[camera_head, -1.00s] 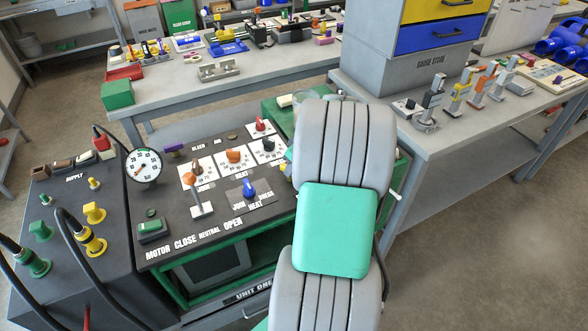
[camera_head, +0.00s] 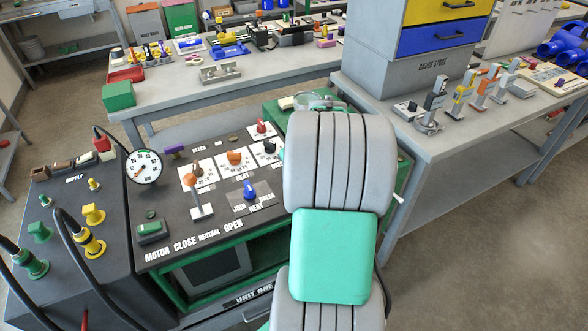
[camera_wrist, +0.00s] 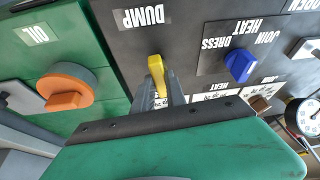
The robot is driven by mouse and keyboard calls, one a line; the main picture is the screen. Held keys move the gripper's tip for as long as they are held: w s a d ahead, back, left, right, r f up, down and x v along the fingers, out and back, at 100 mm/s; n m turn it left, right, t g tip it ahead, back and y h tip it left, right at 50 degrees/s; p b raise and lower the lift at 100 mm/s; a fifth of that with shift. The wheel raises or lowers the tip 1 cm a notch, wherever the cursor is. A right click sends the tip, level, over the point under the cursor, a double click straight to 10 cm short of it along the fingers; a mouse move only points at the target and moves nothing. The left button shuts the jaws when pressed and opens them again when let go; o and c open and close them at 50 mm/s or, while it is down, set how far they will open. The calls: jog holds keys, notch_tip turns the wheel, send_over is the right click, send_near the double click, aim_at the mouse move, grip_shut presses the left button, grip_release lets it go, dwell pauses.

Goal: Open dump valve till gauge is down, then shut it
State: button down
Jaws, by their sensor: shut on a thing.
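The yellow dump valve handle (camera_wrist: 157,72) stands beside the DUMP label on the dark panel in the wrist view. My gripper (camera_wrist: 163,90) is shut on this handle; the green wrist housing hides part of the fingers. In the head view my arm hides the gripper and the handle. The round white pressure gauge (camera_head: 144,166) stands at the left of the dark panel; its needle is too small to read surely. The gauge also shows at the right edge of the wrist view (camera_wrist: 303,115).
A blue knob (camera_head: 250,190), a red knob (camera_head: 261,128) and an orange knob (camera_head: 235,158) stand on the panel near my arm. A grey lever (camera_head: 199,204) stands upright at its left. In the wrist view an orange OIL knob (camera_wrist: 65,92) is left of the handle.

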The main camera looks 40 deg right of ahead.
jog(key=c, duration=1.7)
grip_release()
jog(key=shift+w+d+r, duration=0.2)
jog(key=shift+d+r, duration=0.05)
jog(key=o, duration=0.3)
jog(key=shift+a+f, duration=0.15)
jog(key=shift+o, duration=0.2)
jog(key=shift+s, duration=0.1)
jog(key=v, duration=0.7)
jog(key=shift+s+r, duration=0.15)
jog(key=shift+r, duration=0.2)
